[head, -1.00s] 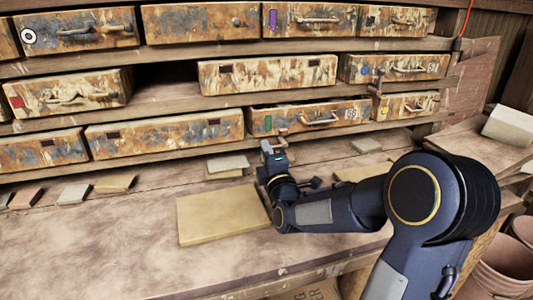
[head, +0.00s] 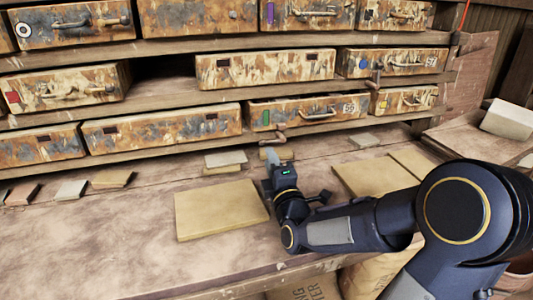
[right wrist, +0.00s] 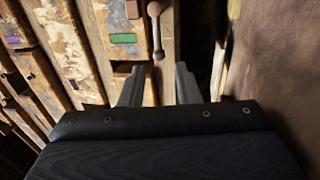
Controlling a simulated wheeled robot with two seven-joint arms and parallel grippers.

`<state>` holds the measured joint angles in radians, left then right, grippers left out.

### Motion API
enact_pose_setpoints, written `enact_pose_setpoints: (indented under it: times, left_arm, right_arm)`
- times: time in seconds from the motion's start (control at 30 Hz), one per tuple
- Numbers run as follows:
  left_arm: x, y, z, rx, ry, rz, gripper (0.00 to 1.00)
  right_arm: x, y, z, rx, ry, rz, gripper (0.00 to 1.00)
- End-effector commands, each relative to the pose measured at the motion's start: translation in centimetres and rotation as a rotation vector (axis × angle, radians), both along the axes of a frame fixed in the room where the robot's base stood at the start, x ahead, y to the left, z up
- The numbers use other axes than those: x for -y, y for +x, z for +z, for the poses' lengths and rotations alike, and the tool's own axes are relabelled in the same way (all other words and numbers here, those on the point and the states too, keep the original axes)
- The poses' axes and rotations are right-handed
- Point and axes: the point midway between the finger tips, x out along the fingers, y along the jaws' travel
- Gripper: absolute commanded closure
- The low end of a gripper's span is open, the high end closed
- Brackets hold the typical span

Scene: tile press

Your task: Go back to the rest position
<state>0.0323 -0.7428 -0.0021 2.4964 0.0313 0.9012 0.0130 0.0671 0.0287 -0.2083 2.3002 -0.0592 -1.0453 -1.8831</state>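My right gripper (head: 271,153) is over the workbench (head: 110,240), in front of the lowest drawer row. In the right wrist view its two fingers (right wrist: 159,86) stand apart with nothing seen held between them. The drawer with the green label (head: 307,112) is beyond the gripper, and a drawer handle (right wrist: 156,30) shows past the fingertips in the right wrist view. My left gripper is not in view.
A large tan tile (head: 220,209) lies left of my right arm, and another (head: 372,178) lies behind it. Small tiles (head: 113,178) lie along the back of the bench. The front left of the bench is clear. A pale block (head: 508,119) sits at the right.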

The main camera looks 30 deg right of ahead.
Motion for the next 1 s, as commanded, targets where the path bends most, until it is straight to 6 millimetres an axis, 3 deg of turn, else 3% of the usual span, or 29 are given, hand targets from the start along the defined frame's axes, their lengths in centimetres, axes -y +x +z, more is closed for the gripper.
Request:
enact_pose_setpoints:
  times: [0.2,0.77,1.0]
  left_arm:
    - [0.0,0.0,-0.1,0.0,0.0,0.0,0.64]
    - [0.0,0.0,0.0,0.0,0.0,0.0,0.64]
    - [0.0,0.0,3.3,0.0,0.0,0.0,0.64]
  right_arm:
    - [-0.6,-1.7,-0.4,0.0,-0.001,0.001,0.7]
    - [-0.6,-1.8,-0.3,0.0,-0.001,0.001,0.7]
    - [-0.6,-1.8,3.1,0.0,-0.001,0.001,0.7]
